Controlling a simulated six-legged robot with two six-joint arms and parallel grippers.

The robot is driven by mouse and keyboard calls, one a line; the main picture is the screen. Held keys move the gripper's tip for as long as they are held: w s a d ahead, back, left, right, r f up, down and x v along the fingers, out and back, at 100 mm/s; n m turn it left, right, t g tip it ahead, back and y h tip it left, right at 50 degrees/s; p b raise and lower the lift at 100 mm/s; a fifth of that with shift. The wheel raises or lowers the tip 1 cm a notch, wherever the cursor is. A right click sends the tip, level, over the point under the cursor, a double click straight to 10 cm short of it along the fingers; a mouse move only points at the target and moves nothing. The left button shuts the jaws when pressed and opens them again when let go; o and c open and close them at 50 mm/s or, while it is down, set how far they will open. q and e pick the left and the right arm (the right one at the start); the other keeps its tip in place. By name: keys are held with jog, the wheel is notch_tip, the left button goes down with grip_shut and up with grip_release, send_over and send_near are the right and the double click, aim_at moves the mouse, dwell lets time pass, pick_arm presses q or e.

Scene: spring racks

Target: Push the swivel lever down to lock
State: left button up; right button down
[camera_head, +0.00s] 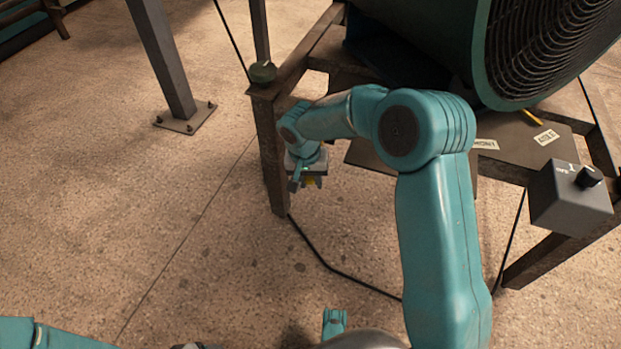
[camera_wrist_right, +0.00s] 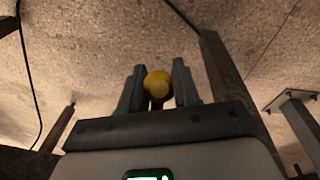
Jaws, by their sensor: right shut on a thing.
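My right gripper (camera_head: 309,184) points down beside the front left leg of the dark metal frame (camera_head: 271,150). In the right wrist view its two fingers are shut on a round yellow knob (camera_wrist_right: 158,84). A bit of yellow also shows under the gripper in the head view. The knob may be the end of the swivel lever; the rest of the lever is hidden, so I cannot tell its angle.
A large teal drum with a coiled inside (camera_head: 545,45) sits on the frame. A grey box with a black knob (camera_head: 568,200) is at the right. A dark round knob (camera_head: 263,71) tops the frame corner. A post (camera_head: 165,60) stands at the left. A black cable (camera_head: 345,272) crosses the floor.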

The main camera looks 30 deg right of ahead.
jog(key=shift+w+d+r, duration=0.3)
jog(key=c, duration=0.9)
grip_release()
jog(key=shift+o, duration=0.2)
jog(key=shift+s+a+f, duration=0.1)
notch_tip(320, 180, up, 16)
jog(key=a+p, duration=0.2)
jog(key=p, duration=0.4)
jog(key=shift+s+a, duration=0.25)
jog(key=shift+s, duration=0.2)
